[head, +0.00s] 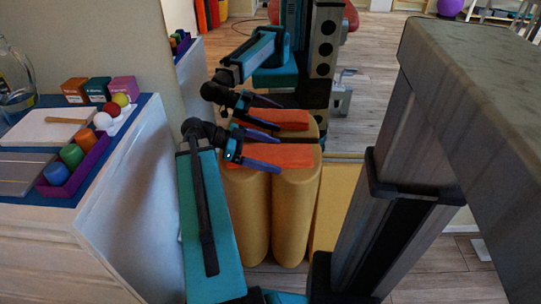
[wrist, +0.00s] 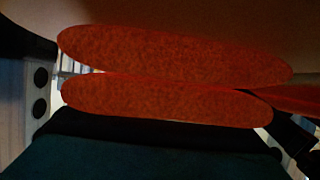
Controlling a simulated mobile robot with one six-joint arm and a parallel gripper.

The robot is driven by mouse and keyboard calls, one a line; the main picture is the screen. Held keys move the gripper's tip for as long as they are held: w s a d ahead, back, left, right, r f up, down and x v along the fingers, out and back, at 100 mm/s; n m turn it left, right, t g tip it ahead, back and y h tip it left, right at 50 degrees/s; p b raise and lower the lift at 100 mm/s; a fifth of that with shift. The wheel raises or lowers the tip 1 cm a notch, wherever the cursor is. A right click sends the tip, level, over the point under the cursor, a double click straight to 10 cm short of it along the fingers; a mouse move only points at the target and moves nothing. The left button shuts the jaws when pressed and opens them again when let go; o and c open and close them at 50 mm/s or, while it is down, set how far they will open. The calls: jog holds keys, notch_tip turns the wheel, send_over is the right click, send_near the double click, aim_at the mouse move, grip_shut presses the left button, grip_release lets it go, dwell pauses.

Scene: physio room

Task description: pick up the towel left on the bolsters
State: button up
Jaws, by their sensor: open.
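An orange towel (head: 298,156) lies across the tops of two upright yellow bolsters (head: 297,215). My gripper (head: 280,154) is open and reaches in from the left at the towel's height. In the head view its two blue-purple fingers show on either side of the towel. I cannot tell whether they touch it. In the wrist view the towel (wrist: 170,53) fills the upper middle as a long rounded orange shape. A second, similar orange shape below it looks like its mirror reflection. The fingertips are not clear in the wrist view.
A mirror (head: 345,115) behind the bolsters repeats the arm, towel and bolsters. A white cabinet (head: 120,215) at left carries coloured blocks, balls, a purple tray (head: 80,168) of cylinders and a glass jug (head: 15,80). Wooden floor shows at lower right.

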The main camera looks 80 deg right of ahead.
aim_at(270, 151)
jog(key=c, duration=1.2)
notch_tip(270, 151, up, 10)
jog(key=p, duration=0.2)
jog(key=shift+f+p, duration=0.2)
jog(key=shift+p, duration=0.2)
jog(key=shift+r, duration=0.2)
